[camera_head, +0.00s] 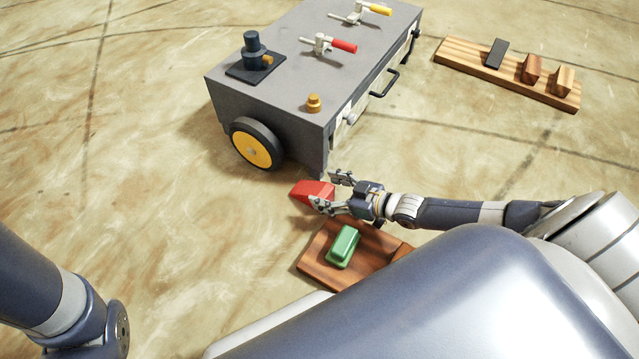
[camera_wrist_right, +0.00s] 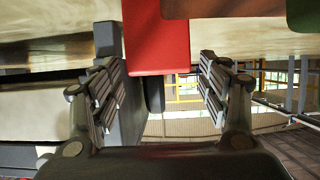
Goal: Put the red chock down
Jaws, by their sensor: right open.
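The red chock (camera_head: 308,191) is on the floor by the near corner of the grey cart, left of the wooden board. My right gripper (camera_head: 330,191) is open, with one finger on each side of the chock's near end. In the right wrist view the red chock (camera_wrist_right: 157,40) shows between the two spread fingers (camera_wrist_right: 165,85), with a visible gap to the right finger. Whether the left finger touches it I cannot tell. My left arm enters the head view at the lower left, and its gripper is out of the picture.
The grey cart (camera_head: 290,70) with a yellow-hubbed wheel (camera_head: 252,146) stands just behind the chock. A wooden board (camera_head: 318,262) with a green chock (camera_head: 343,247) lies in front. A long wooden rack (camera_head: 470,62) with several blocks lies at upper right. The floor at left is clear.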

